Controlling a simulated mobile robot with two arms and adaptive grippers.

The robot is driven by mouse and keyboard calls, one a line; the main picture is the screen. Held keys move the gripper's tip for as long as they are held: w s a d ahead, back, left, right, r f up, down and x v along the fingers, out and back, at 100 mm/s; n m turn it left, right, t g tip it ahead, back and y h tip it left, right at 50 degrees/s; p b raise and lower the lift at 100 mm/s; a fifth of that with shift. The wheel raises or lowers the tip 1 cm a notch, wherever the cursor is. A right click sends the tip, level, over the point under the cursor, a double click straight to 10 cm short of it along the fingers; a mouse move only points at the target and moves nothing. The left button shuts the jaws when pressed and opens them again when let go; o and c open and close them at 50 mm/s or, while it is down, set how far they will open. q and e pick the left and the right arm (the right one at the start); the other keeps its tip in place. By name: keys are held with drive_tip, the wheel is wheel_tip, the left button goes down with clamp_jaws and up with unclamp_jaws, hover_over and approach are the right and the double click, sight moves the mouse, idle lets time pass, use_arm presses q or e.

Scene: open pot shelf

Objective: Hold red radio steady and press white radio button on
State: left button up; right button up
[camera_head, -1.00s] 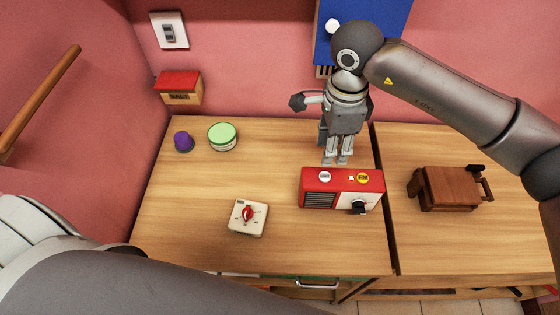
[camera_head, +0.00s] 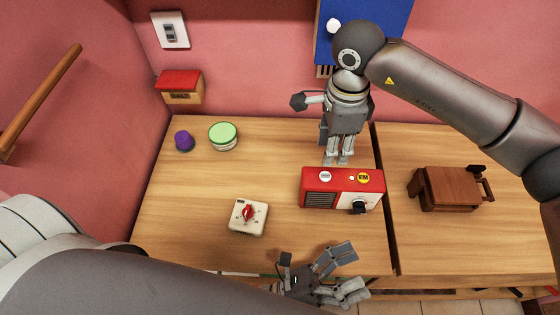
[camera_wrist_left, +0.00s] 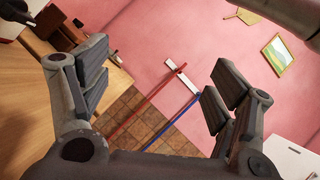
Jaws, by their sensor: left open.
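The red radio (camera_head: 313,188) stands on the wooden counter, its front red and white with a dark grille and a black knob. A round white button (camera_head: 325,176) and a yellow FM button (camera_head: 363,178) are on its top. My right gripper (camera_head: 338,162) points down just behind the radio's top edge; whether its fingers touch the radio or are spread is unclear. My left gripper (camera_head: 352,270) is open and empty at the counter's front edge, below and apart from the radio.
A white timer with a red dial (camera_head: 248,216) lies left of the radio. A brown wooden box (camera_head: 450,188) stands at right. The counter's middle left is clear.

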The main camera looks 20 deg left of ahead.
use_arm(q)
drive_tip(key=w+a+r+m+g+h, duration=0.3)
drive_tip(key=a+r+m+g, duration=0.3)
drive_tip(key=a+r+g, duration=0.15)
drive_tip(key=w+a+r+m+g+h, duration=0.2)
drive_tip(key=a+r+m+g+h, duration=0.2)
drive_tip(key=a+r+m+g, duration=0.35)
drive_tip(key=n+t+y, duration=0.2)
drive_tip(key=t+y, duration=0.5)
drive_tip(key=y, duration=0.1)
approach(310, 183)
wheel_tip(310, 183, up, 5)
drive_tip(key=w+d, duration=0.2)
drive_tip(key=w, duration=0.1)
drive_tip(key=f, duration=0.8)
drive_tip(key=shift+s+d+f, duration=0.1)
drive_tip(key=shift+d, duration=0.25)
drive_tip(key=x, duration=0.5)
drive_tip(key=shift+d, duration=0.3)
drive_tip(key=shift+w+d, duration=0.3)
drive_tip(key=shift+d, duration=0.3)
